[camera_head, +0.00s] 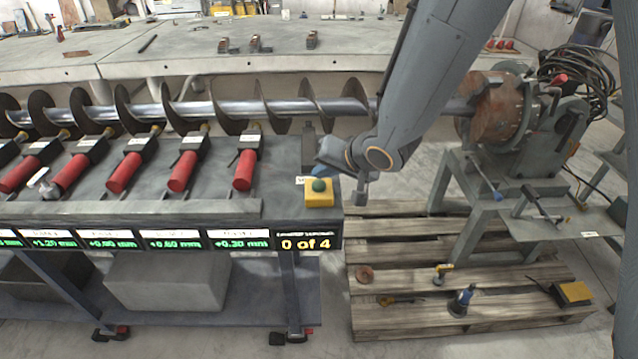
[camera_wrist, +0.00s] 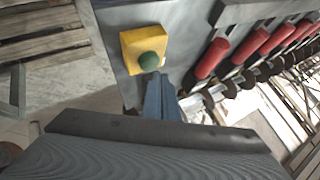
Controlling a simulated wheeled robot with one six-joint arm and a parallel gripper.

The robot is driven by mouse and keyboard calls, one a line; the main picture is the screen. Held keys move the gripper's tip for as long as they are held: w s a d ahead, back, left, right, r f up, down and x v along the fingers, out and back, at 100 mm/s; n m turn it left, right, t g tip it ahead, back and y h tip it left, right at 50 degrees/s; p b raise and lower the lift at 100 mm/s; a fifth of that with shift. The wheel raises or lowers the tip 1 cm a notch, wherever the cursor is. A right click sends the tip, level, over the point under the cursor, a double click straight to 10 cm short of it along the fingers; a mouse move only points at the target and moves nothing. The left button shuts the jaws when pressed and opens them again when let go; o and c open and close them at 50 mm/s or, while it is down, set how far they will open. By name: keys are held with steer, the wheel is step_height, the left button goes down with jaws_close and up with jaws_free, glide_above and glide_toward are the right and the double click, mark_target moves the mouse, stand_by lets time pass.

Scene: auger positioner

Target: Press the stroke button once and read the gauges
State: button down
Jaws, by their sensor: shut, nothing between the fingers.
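The stroke button is a green dome (camera_head: 319,185) on a yellow box (camera_head: 321,198) at the right end of the grey bench. In the wrist view the green dome (camera_wrist: 149,61) sits on the yellow box (camera_wrist: 133,44). My gripper (camera_wrist: 156,76) is shut and empty, its tips close beside the dome; I cannot tell whether they touch it. In the head view my gripper (camera_head: 322,168) is just above and behind the button. The gauges are a row of green readouts (camera_head: 175,245) on the bench front, including +0.60 mm and +0.30 mm. A yellow display (camera_head: 305,244) reads "0 of 4".
Several red cylinders (camera_head: 182,171) line the bench below a long auger (camera_head: 215,110). A wooden pallet (camera_head: 400,319) with loose tools lies on the floor at right. A motor stand (camera_head: 500,150) holds the auger's right end.

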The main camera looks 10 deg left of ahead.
mark_target(323, 186)
steer(key=shift+f, duration=0.2)
steer(key=shift+f, duration=0.25)
steer(key=shift+f, duration=0.5)
stand_by(0.9)
stand_by(0.3)
steer(key=shift+r+p, duration=0.95)
step_height(323, 186, up, 5)
steer(key=p, duration=0.6)
stand_by(0.3)
